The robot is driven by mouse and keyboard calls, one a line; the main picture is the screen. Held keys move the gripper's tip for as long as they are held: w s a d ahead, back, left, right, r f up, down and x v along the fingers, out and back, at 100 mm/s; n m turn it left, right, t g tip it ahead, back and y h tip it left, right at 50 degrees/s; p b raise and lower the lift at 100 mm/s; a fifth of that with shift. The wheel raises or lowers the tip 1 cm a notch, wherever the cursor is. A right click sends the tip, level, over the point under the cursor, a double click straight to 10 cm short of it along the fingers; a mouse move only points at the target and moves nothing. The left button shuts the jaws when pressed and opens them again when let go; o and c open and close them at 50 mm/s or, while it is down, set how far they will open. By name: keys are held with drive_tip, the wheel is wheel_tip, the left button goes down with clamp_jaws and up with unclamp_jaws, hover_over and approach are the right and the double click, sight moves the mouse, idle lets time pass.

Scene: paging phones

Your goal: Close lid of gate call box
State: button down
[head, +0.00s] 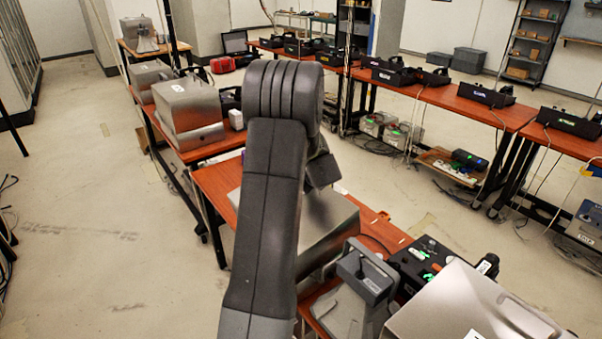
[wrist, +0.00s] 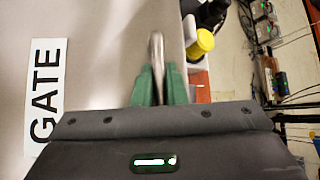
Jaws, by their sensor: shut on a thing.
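A grey metal surface with a white label reading GATE (wrist: 46,95) fills the left of the wrist view; it is part of the gate call box. My gripper (wrist: 160,85), with green fingers, is shut on a slim metal handle (wrist: 157,52) at the edge of that surface. In the head view, a metal box (head: 338,232) sits on the orange table behind my arm, with my dark wrist part above it. My arm hides much of this box and the fingers. I cannot tell there how far the lid is open.
Another metal box (head: 470,305) is at the front right. A yellow cylinder (wrist: 202,44) is close right of the handle. Floor at left is clear.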

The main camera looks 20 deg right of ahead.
drive_tip(key=d+f+b, duration=0.1)
drive_tip(key=f, duration=0.1)
drive_tip(key=w+d+f+b, duration=0.1)
drive_tip(key=d+f, duration=0.1)
drive_tip(key=shift+d+f+b, duration=0.2)
drive_tip(key=shift+f+b, duration=0.05)
drive_tip(key=shift+b, duration=0.05)
drive_tip(key=c, duration=1.5)
unclamp_jaws()
drive_tip(key=shift+d+f, duration=0.1)
drive_tip(key=shift+f, duration=0.15)
drive_tip(key=shift+s, duration=0.2)
wheel_tip(320, 180, up, 10)
drive_tip(key=f+b, duration=0.1)
drive_tip(key=b, duration=0.1)
hover_over(327, 203)
drive_tip(key=shift+r, duration=0.25)
